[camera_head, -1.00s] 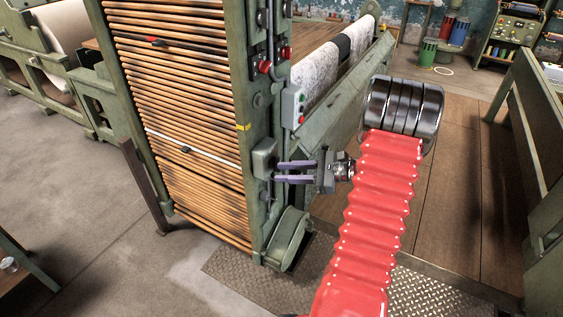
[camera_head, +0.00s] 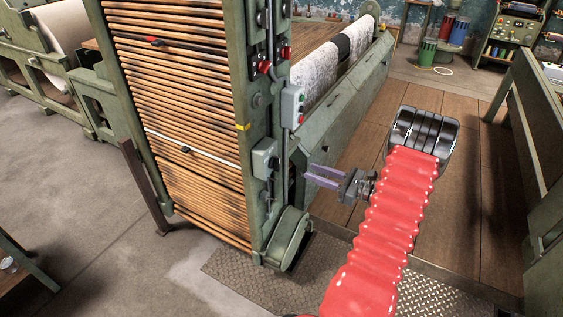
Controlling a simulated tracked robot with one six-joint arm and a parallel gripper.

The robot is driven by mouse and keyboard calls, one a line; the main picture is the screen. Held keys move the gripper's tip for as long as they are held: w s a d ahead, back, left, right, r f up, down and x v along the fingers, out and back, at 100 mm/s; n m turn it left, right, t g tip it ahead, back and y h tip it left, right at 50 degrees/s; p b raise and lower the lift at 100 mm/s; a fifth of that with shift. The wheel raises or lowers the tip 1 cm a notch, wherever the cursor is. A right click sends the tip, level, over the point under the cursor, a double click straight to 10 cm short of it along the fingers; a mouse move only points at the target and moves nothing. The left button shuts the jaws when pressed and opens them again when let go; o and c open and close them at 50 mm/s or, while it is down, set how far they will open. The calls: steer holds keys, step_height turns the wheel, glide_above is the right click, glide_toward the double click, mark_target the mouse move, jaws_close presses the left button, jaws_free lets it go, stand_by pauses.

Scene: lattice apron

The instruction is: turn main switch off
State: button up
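A grey-green switch box (camera_head: 263,158) is fixed to the side post of the tall green machine frame, at mid height. I take it to be the main switch. A small dark handle (camera_head: 274,163) shows at its right side; it is too small to tell its setting. My gripper (camera_head: 308,174) has two purple fingers pointing left at the box. The fingers are apart with nothing between them. Their tips are a short way right of the box and do not touch it.
Above the box, a control box (camera_head: 292,107) with green and red buttons and red knobs (camera_head: 264,67) sit on the same post. A green rounded housing (camera_head: 288,238) bulges out below. A green bench frame (camera_head: 540,150) stands at the right.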

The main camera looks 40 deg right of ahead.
mark_target(279, 160)
steer(key=x, duration=1.3)
steer(key=shift+a, duration=0.1)
steer(key=shift+c, duration=0.5)
jaws_close()
steer(key=shift+a, duration=0.25)
steer(key=shift+d, duration=0.1)
